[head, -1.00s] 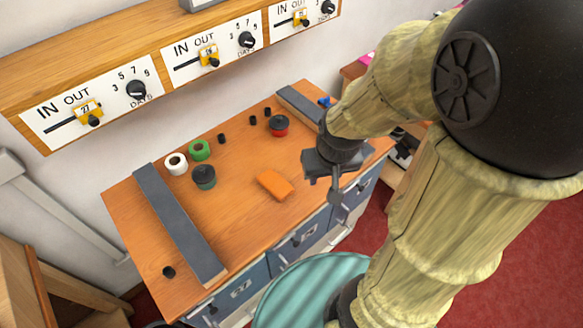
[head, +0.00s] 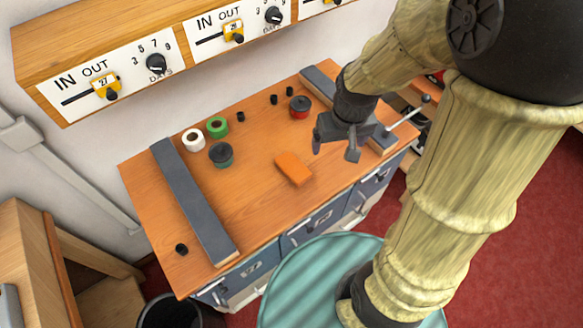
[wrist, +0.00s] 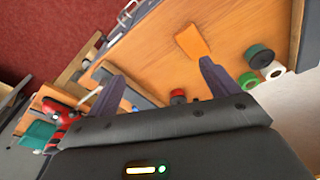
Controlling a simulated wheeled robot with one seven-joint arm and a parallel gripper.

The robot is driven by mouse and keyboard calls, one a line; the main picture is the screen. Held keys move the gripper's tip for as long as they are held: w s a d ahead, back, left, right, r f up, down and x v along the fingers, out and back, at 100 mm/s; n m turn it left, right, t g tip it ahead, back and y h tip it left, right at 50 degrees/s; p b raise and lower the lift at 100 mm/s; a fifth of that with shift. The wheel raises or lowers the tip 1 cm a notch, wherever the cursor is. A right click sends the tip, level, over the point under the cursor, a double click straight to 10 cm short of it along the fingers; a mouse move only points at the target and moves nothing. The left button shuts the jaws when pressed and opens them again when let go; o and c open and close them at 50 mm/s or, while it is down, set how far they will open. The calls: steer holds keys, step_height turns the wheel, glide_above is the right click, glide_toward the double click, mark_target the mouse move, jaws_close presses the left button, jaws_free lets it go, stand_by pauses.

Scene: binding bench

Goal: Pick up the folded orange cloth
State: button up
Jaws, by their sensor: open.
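The folded orange cloth (head: 294,168) lies flat on the wooden bench top, near its front edge in the head view. It also shows in the wrist view (wrist: 192,41), beyond the fingers and toward the right one. My gripper (head: 333,148) is open and empty, above the bench to the right of the cloth and apart from it. Both fingers show in the wrist view (wrist: 165,85), with nothing between them touching either finger.
Grey bars (head: 193,202) lie along both ends of the bench (head: 240,190). Behind the cloth stand a green roll (head: 217,127), a white roll (head: 193,139), a dark-lidded green jar (head: 221,155) and a red jar (head: 299,107). Small black pieces are scattered. A dial panel (head: 150,65) hangs behind.

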steer(key=w+a+f+n+g, duration=0.2)
steer(key=w+a+f+n, duration=0.2)
steer(key=w+a, duration=0.3)
steer(key=a+f, duration=0.1)
steer(key=a, duration=0.2)
steer(key=shift+w+a+n, duration=0.35)
steer(key=shift+w+n, duration=0.05)
steer(key=p, duration=0.2)
glide_above(291, 166)
steer(key=f, duration=1.2)
steer(key=shift+s+f, duration=0.1)
steer(key=shift+s, duration=0.3)
steer(key=shift+w+f+p, duration=0.2)
steer(key=shift+f+p, duration=0.3)
steer(key=shift+f, duration=0.45)
steer(key=shift+w+f+p, duration=0.15)
steer(key=shift+f+p, duration=0.35)
steer(key=shift+f, duration=1.2)
